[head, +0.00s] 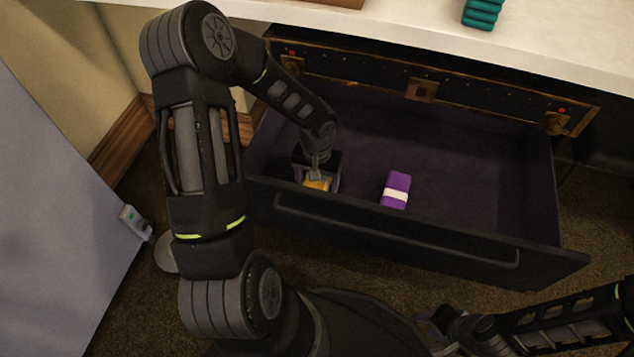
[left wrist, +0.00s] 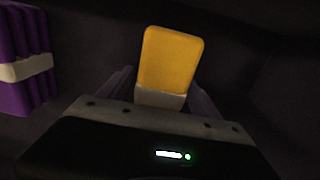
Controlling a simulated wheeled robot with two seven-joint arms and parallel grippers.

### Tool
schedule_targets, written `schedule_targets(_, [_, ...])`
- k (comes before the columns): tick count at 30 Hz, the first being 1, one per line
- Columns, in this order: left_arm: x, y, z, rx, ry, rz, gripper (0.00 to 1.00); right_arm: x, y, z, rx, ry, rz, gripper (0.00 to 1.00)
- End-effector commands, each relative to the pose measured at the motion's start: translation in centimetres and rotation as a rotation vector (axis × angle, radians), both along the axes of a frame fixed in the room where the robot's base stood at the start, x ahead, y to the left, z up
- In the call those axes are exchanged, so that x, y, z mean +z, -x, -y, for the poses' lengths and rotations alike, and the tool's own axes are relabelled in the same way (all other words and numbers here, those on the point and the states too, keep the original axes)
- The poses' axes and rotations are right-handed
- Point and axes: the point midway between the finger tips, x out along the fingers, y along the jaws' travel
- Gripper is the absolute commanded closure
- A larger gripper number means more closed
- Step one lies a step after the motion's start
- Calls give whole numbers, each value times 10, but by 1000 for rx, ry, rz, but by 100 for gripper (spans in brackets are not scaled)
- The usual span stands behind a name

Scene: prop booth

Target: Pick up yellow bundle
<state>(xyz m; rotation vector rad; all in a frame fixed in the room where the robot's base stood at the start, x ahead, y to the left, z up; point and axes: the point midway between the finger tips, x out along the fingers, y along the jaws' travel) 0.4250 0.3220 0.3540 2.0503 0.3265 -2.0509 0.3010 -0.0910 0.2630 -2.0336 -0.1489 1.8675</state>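The yellow bundle (head: 317,184) lies in the left part of the open drawer (head: 480,150), partly hidden under my left gripper (head: 318,172). In the left wrist view the yellow bundle (left wrist: 170,60) has a pale band and sits between the two fingers of my left gripper (left wrist: 162,90). The fingers lie along both sides of the band; whether they press on it is not clear. My right gripper (head: 440,322) is low at the bottom right, outside the drawer, with its fingers hard to make out.
A purple bundle (head: 396,190) with a white band lies in the drawer to the right; it also shows in the left wrist view (left wrist: 25,60). The drawer's right side is empty. A white counter (head: 400,20) with a teal ribbed object (head: 482,13) is above.

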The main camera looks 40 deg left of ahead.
Motion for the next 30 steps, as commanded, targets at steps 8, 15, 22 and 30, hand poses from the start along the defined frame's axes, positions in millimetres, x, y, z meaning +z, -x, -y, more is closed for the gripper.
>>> schedule_targets(8, [0,0,0,0,0,0,50,0,0,0,0,0,0,64])
schedule_targets(15, [0,0,0,0,0,0,70,0,0,0,0,0,0,64])
schedule_targets(22, [0,0,0,0,0,0,89,0,0,0,0,0,0,64])
schedule_targets(30, [0,0,0,0,0,1,98,0,0,0,0,0,0,64])
